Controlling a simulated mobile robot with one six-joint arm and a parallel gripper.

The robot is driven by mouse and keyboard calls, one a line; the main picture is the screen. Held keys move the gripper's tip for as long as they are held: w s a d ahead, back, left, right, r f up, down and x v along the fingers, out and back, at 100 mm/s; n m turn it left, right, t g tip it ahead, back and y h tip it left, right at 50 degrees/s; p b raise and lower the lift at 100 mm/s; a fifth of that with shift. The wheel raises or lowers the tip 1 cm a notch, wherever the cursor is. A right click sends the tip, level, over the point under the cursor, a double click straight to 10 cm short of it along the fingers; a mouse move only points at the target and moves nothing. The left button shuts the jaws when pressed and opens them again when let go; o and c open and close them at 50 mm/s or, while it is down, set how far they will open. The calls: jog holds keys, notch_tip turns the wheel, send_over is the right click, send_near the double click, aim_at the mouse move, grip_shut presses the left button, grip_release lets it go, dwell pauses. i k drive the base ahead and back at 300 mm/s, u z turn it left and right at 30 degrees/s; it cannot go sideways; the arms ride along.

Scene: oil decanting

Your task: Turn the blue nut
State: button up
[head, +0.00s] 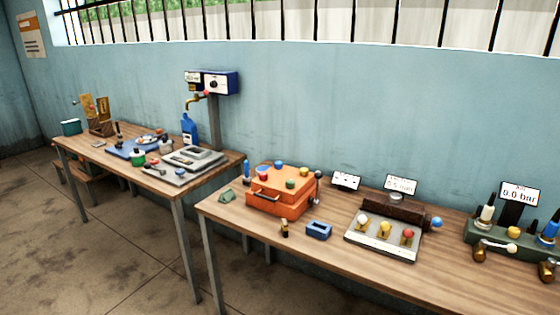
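I cannot tell for sure which blue part is the nut. A blue hexagon-like block with a dark recess (319,230) lies on the right table in front of the orange box. A round blue knob (437,222) sits at the right end of a dark bar device. A small blue cap (278,164) is on top of the orange box (278,203). A blue cylinder (550,229) stands on the green fixture (495,237) at the far right, partly cut by the picture edge. My gripper is not in view.
The right wooden table (400,284) has free room along its front. A plate with three coloured knobs (383,243) stands mid-table. A display reading 0.0 bar (519,194) is at the right. A second table (200,181) stands left, with a gap between them.

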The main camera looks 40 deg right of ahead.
aim_at(278, 164)
jog(key=u, duration=0.05)
jog(key=i, duration=1)
jog(key=z, duration=0.05)
